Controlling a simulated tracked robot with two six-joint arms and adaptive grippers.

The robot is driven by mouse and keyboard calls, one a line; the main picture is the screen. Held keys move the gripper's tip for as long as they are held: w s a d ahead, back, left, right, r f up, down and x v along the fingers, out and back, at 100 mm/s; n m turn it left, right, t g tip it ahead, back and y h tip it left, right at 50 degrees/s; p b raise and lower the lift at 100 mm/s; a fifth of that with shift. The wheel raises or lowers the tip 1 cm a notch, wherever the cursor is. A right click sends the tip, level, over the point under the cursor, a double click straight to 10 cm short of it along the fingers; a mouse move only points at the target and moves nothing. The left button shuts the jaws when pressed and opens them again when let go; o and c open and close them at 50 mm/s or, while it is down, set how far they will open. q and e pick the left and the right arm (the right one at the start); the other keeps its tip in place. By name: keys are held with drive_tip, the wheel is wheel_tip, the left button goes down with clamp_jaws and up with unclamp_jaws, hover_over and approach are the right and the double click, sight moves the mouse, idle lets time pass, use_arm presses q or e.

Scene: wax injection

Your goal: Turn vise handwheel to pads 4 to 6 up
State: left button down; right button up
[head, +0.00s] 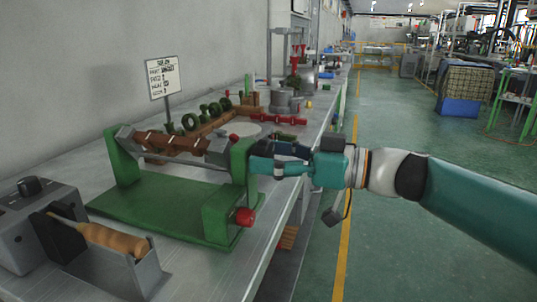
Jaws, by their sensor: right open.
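The green vise (145,200) stands on the bench at the left, with an upright post at each end. A brown workpiece (165,142) with several raised pads is held between its posts, near grey clamps; the pad numbers are too small to read. A red knob (245,217) sticks out low on the right post. My right gripper (262,165) is open at the outer side of the right post, level with the workpiece. The handwheel is not clearly seen; the gripper covers that spot. I cannot tell whether they touch. My left gripper is out of view.
A white sign (162,77) stands behind the vise. A grey device (35,225) and a wooden-handled tool in a metal holder (140,275) are at the near left. Green rings (200,115) and red parts (290,119) lie farther back. The aisle at right is clear.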

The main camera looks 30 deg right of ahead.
drive_tip(key=shift+w+a, duration=0.1)
drive_tip(key=c, duration=1.2)
drive_tip(key=shift+o, duration=0.2)
